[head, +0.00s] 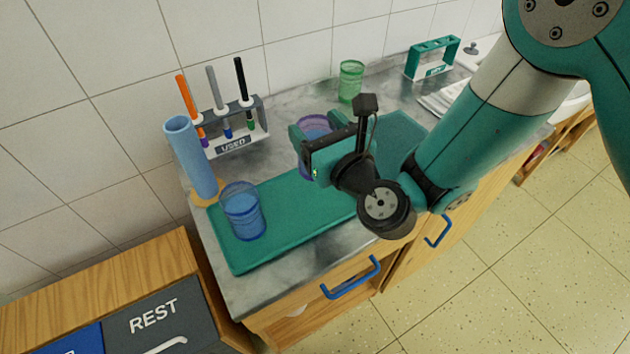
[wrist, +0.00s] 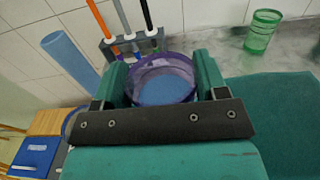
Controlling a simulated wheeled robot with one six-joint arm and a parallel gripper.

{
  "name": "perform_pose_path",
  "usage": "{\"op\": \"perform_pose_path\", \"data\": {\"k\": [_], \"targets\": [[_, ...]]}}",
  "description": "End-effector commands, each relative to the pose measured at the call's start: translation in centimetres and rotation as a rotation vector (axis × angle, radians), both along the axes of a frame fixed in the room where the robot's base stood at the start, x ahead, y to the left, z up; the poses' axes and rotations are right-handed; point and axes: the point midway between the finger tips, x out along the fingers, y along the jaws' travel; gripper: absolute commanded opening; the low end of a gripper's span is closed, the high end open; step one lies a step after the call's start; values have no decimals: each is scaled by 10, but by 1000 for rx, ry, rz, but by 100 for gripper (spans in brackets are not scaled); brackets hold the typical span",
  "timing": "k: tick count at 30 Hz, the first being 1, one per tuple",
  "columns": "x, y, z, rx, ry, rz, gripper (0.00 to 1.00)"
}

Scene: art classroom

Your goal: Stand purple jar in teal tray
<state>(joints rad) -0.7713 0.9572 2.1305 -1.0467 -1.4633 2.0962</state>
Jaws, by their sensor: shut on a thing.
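The purple jar (head: 315,124) is see-through and mostly hidden behind my gripper (head: 311,142) in the head view. In the wrist view the purple jar (wrist: 163,64) sits between the two teal fingers of my gripper (wrist: 160,82), which is shut on it. Its open rim faces up, and its inside looks bluish. The teal tray (head: 290,218) lies flat on the grey counter. The jar is near the tray's back edge, around its middle. Its base is hidden, so I cannot tell whether it touches anything.
A blue jar (head: 243,212) stands on the tray's left end. A tall blue cylinder (head: 190,160) and a rack marked USED (head: 233,143) holding brushes stand behind. A green jar (head: 350,82) and a teal rack (head: 432,58) stand farther back right. The tray's middle is clear.

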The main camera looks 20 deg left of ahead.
Motion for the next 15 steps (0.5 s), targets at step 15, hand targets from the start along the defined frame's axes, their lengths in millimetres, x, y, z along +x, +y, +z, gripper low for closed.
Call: {"op": "perform_pose_path", "data": {"k": [15], "targets": [[0,0,-69,2,1,-1,31]]}}
